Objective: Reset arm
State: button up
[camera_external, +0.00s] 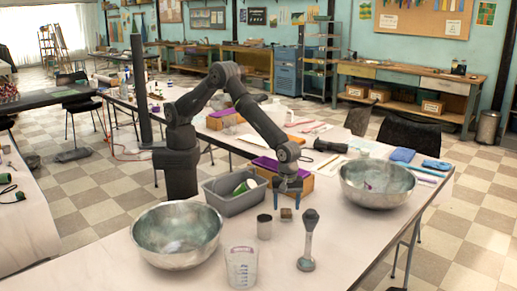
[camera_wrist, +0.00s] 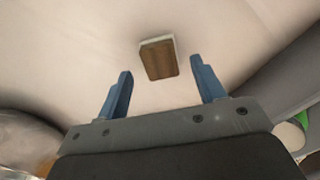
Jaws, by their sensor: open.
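My gripper (camera_external: 287,193) hangs from my dark arm, pointing down over the table beside the grey bin. Its two blue fingers are apart with nothing between them; they also show in the wrist view (camera_wrist: 163,90). A small brown block with a pale edge (camera_external: 286,214) lies on the table just in front of the gripper. In the wrist view the block (camera_wrist: 158,59) lies past the fingertips, roughly centred between them and clear of both.
A metal bowl (camera_external: 176,236) stands at left and another (camera_external: 377,185) at right. The grey bin (camera_external: 236,204) holds a green and white item. A metal cup (camera_external: 264,227), measuring beaker (camera_external: 241,268) and grey long-handled tool (camera_external: 308,245) stand in front. An orange-brown box with a purple top (camera_external: 297,187) is behind the gripper.

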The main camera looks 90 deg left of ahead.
aim_at(286, 211)
notch_tip(286, 211, down, 3)
jog(key=shift+f, duration=0.1)
notch_tip(286, 211, up, 12)
notch_tip(286, 211, down, 12)
jog(key=shift+r, duration=0.1)
notch_tip(286, 211, up, 4)
jog(key=s+d+r, duration=0.3)
jog(key=s+r, duration=0.4)
jog(key=s, duration=0.4)
jog(key=s+d+f+m, duration=0.2)
jog(key=s+d+m, duration=0.45)
jog(key=s, duration=0.25)
jog(key=f, duration=0.6)
jog(key=a+f, duration=0.1)
jog(key=f, duration=0.2)
jog(key=shift+w+f, duration=0.1)
notch_tip(286, 211, up, 3)
jog(key=shift+r, duration=0.1)
jog(key=shift+s+a+r, duration=0.1)
jog(key=shift+s+r, duration=0.2)
jog(key=shift+r, duration=0.4)
